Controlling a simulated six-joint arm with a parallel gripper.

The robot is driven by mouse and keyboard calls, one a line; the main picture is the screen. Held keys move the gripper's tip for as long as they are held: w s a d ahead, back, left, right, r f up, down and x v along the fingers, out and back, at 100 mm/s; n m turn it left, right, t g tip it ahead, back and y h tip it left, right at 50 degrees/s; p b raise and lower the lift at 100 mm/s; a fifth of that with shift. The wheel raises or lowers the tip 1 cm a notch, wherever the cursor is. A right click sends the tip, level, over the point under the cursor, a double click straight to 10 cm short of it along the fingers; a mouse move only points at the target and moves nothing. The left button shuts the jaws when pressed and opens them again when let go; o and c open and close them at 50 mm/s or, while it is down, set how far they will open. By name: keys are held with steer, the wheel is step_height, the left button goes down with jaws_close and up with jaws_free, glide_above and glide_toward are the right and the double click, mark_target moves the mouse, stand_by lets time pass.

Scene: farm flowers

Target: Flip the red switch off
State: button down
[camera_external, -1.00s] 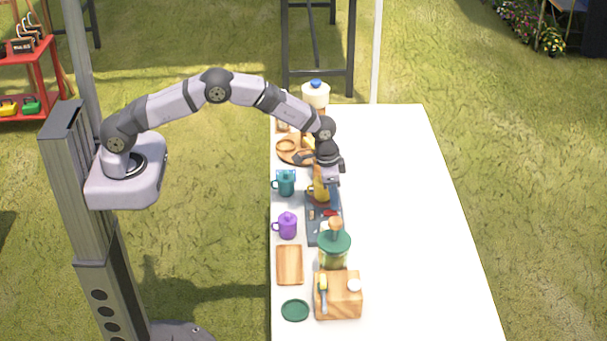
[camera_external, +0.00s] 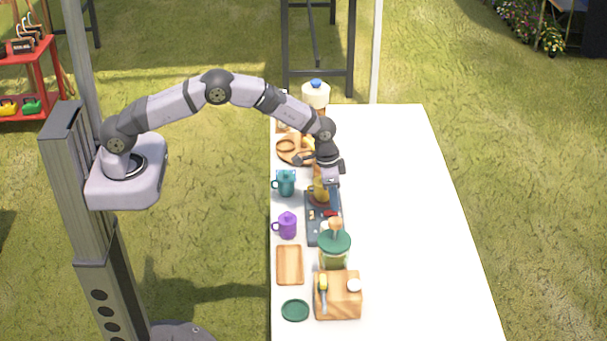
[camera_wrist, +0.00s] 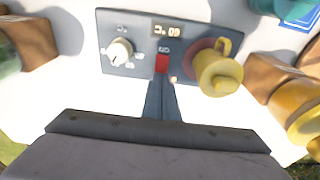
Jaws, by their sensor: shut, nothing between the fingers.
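The red switch (camera_wrist: 162,63) sits on a dark control panel (camera_wrist: 140,35), below a small lit display (camera_wrist: 167,31) in the wrist view. My gripper (camera_wrist: 162,82) is shut and empty, with its fingertips at the lower edge of the switch. I cannot tell whether they touch it. In the external view the panel (camera_external: 314,228) lies on the white table, and my gripper (camera_external: 334,208) points down over it. A white knob (camera_wrist: 120,50) is left of the switch. A yellow mug (camera_wrist: 217,72) stands at the right of the panel.
On the white table (camera_external: 410,220), a teal mug (camera_external: 286,183) and a purple mug (camera_external: 287,226) stand left of the panel. The table's right side is clear.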

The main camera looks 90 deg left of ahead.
steer(key=shift+f+b, duration=0.35)
steer(key=shift+f, duration=0.25)
steer(key=shift+r, duration=0.1)
stand_by(0.3)
step_height(320, 180, up, 7)
steer(key=p, duration=0.4)
stand_by(0.4)
stand_by(0.4)
steer(key=s+d+r, duration=0.1)
steer(key=s+r, duration=0.3)
steer(key=s, duration=0.3)
steer(key=s+d+r, duration=0.2)
steer(key=s+r, duration=0.3)
steer(key=s, duration=0.2)
steer(key=s+d+g, duration=0.1)
steer(key=s, duration=2)
steer(key=shift+s+r+g, duration=0.4)
steer(key=shift+r, duration=0.05)
